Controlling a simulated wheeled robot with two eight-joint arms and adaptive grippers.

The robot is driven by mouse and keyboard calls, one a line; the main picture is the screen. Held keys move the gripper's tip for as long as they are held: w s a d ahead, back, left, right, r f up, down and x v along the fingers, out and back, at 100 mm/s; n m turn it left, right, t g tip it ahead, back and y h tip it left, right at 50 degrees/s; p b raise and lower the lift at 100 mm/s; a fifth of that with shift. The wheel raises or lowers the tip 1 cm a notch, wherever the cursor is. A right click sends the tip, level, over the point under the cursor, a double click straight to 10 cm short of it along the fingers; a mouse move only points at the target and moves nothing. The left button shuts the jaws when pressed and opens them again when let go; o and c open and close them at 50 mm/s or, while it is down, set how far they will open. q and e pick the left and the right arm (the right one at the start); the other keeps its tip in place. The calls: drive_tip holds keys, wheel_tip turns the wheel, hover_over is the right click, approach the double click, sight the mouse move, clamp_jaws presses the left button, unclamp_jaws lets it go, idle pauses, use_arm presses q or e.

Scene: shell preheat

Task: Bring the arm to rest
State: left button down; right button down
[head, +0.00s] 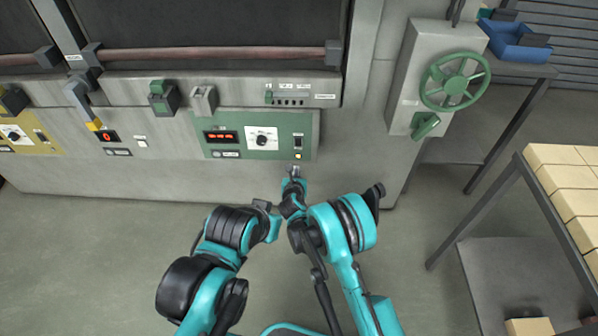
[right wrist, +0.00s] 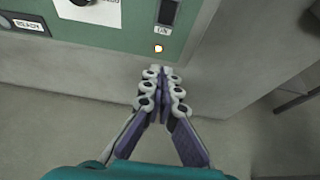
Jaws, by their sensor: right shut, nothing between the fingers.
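My right gripper (head: 293,172) is shut and empty, just in front of and below the lower right part of the green control panel (head: 276,122). In the right wrist view the fingertips (right wrist: 162,72) are together, a little below a small lit lamp (right wrist: 158,48) and a dark rocker switch (right wrist: 170,13). I cannot tell whether the tips touch the cabinet face. My left arm (head: 230,228) shows folded at the lower left. Its gripper is not visible.
The grey cabinet (head: 200,178) stands close ahead. To the right are a wall box with a green handwheel (head: 455,81), a blue bin (head: 515,42) on a stand, and a table (head: 520,160) bearing pale blocks. The floor (head: 90,250) at left is clear.

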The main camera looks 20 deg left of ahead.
drive_tip(key=s+d+r+m+g+h, duration=0.1)
drive_tip(key=s+d+r+m+h, duration=0.15)
drive_tip(key=d+r+m, duration=0.8)
drive_tip(key=s+d+r+m+g+h, duration=0.1)
drive_tip(key=s+d+r+m, duration=0.3)
drive_tip(key=d+r+m, duration=0.7)
drive_tip(key=s+d+r+m+g, duration=0.1)
drive_tip(key=s+d+r+m, duration=0.2)
drive_tip(key=s+d, duration=0.35)
drive_tip(key=s+d+r+m+g, duration=0.1)
drive_tip(key=s+d+r+m, duration=0.15)
drive_tip(key=s+d, duration=0.45)
drive_tip(key=s+d+f+m, duration=0.1)
drive_tip(key=s+d+m, duration=0.2)
drive_tip(key=s+m, duration=0.3)
drive_tip(key=s+d+f+m+g, duration=0.1)
drive_tip(key=s+d+f+m, duration=0.1)
drive_tip(key=s+m, duration=0.3)
drive_tip(key=s+d, duration=0.1)
drive_tip(key=s, duration=0.2)
drive_tip(key=shift+s+f+m+g, duration=0.3)
drive_tip(key=shift+s+m, duration=0.05)
drive_tip(key=shift+m, duration=0.05)
